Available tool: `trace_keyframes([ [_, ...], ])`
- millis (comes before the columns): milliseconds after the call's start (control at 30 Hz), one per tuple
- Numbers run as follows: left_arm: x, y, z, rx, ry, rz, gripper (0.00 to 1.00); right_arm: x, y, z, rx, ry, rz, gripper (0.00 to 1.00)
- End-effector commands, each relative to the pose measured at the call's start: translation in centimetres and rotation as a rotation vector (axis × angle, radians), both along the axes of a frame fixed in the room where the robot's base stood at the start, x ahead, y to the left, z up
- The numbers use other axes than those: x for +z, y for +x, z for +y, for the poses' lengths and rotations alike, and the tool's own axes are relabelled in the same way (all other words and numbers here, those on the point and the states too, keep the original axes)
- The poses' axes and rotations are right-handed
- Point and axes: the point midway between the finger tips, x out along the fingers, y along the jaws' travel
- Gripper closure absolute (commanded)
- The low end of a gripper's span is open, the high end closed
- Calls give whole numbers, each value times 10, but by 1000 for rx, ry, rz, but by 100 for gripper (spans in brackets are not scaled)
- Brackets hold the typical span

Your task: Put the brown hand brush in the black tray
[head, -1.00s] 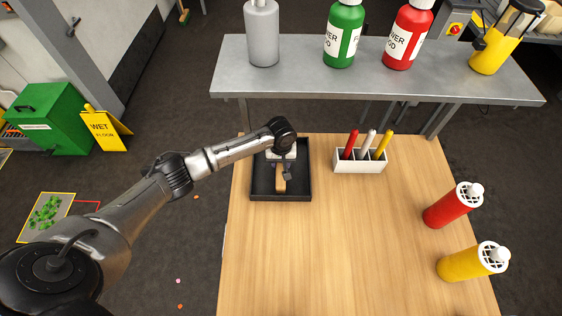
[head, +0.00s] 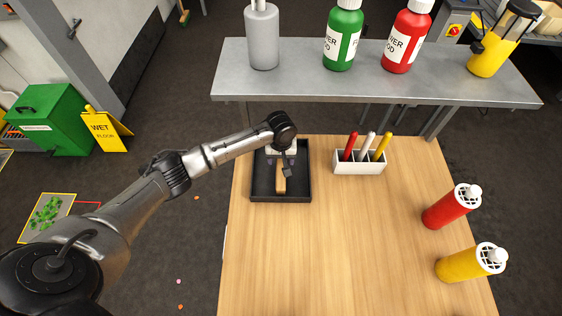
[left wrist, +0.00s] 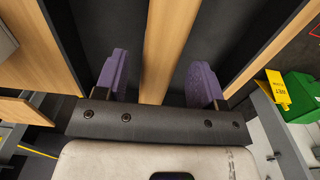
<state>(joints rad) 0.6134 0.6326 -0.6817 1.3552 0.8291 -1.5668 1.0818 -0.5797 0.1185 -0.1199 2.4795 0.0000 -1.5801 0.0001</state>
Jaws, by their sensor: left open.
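The brown hand brush (head: 281,186) lies in the black tray (head: 305,195) at the left back of the wooden table, its wooden handle pointing toward the table's front. My left gripper (head: 281,161) is over the tray and hides the far end of the brush. In the left wrist view the brush handle (left wrist: 168,50) runs between the two purple fingers of my left gripper (left wrist: 157,82), with a gap on each side. The fingers are open, and dark tray floor (left wrist: 205,40) shows around them. My right gripper is in neither view.
A white holder (head: 359,168) with red, white and yellow items stands right of the tray. A red bottle (head: 445,210) and a yellow bottle (head: 463,265) stand at the table's right edge. A grey shelf (head: 380,85) with bottles rises behind. The table's middle front is clear.

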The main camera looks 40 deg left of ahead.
Motion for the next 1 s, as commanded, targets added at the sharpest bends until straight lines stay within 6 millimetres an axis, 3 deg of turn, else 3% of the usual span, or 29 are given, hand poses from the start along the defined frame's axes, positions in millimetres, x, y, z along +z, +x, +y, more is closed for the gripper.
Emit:
trace_keyframes([
  [200,45,1,0,-2,-1,-1,37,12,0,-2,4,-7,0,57],
  [433,76,1,0,-1,0,-1,37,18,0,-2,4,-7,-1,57],
  [667,88,0,0,-1,0,1,37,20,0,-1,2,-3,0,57],
  [1000,89,0,0,-1,-1,1,37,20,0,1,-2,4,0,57],
])
